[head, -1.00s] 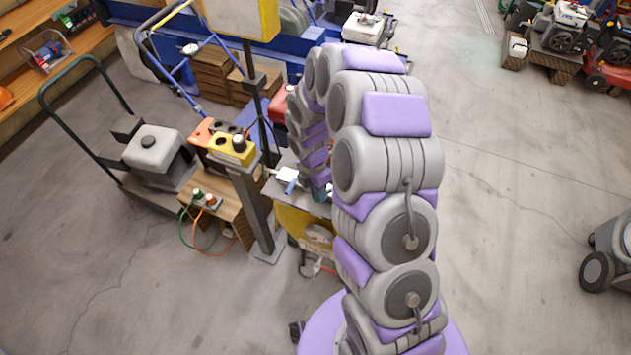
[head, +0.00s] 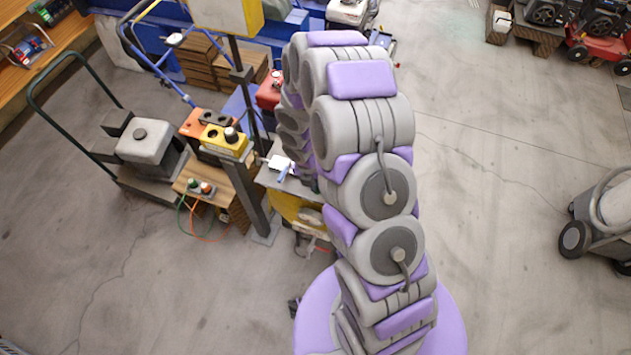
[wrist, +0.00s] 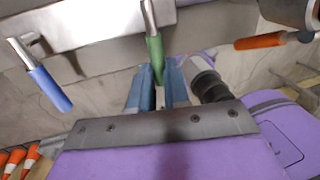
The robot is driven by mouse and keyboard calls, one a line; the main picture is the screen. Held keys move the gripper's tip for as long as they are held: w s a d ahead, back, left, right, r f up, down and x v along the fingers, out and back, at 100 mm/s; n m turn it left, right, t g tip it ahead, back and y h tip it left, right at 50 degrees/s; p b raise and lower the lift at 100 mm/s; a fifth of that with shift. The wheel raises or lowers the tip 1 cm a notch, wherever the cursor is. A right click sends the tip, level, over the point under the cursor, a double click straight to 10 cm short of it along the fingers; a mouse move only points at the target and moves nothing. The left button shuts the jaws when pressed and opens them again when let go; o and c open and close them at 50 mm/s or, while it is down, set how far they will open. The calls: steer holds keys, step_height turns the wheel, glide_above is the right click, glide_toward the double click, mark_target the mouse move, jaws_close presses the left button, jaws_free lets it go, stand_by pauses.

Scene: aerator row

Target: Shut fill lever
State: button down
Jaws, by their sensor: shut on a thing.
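In the wrist view, my gripper (wrist: 157,80) has its two blue-grey fingers shut on the lower end of a green-handled lever (wrist: 154,50), which hangs on a metal stem from a grey plate or pipe. A blue-handled lever (wrist: 50,90) hangs apart to the left. An orange-handled lever (wrist: 258,42) lies sideways to the right. No label shows which of them is the fill lever. In the head view, my arm hides my gripper and the green lever; a small blue handle (head: 283,174) shows just left of the arm.
A yellow control box (head: 222,140) on a post stands left of my arm. A grey engine cart (head: 145,142) is further left. Mowers stand at the upper right, and a grey wheeled machine (head: 605,218) at the right edge. Orange-and-white cones (wrist: 20,160) show low in the wrist view.

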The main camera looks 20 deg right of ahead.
steer(key=shift+w+r, duration=0.1)
steer(key=shift+w, duration=0.15)
steer(key=c, duration=1.3)
jaws_free()
steer(key=shift+o, duration=1)
steer(key=shift+s, duration=0.1)
step_height(320, 180, up, 17)
steer(key=w+a, duration=0.2)
steer(key=shift+a+p, duration=0.4)
steer(key=shift+p, duration=0.05)
